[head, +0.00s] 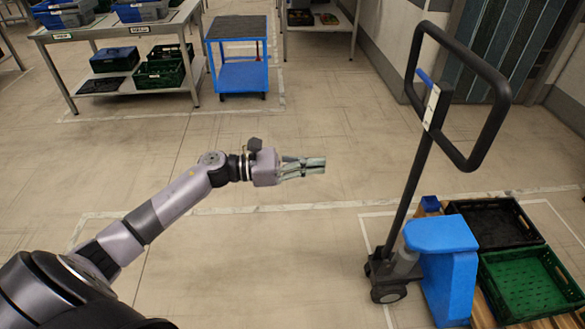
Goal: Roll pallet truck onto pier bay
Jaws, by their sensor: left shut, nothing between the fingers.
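The pallet truck (442,255) stands at the right, with a blue body, a small dark wheel at its base and a tall dark handle (497,125) ending in a rectangular loop. A wooden pallet (485,312) shows partly beside the blue body, with crates on it. White lines (375,262) mark the floor around the truck. My left gripper (322,165) is shut and empty, held out over the floor to the left of the handle and apart from it. My right gripper is not in view.
A black crate (522,218) and a green crate (572,297) sit behind and right of the truck body. A blue cart (240,75) and a metal table (75,32) with crates stand at the back left. A wall (400,35) runs at the back right. The middle floor is clear.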

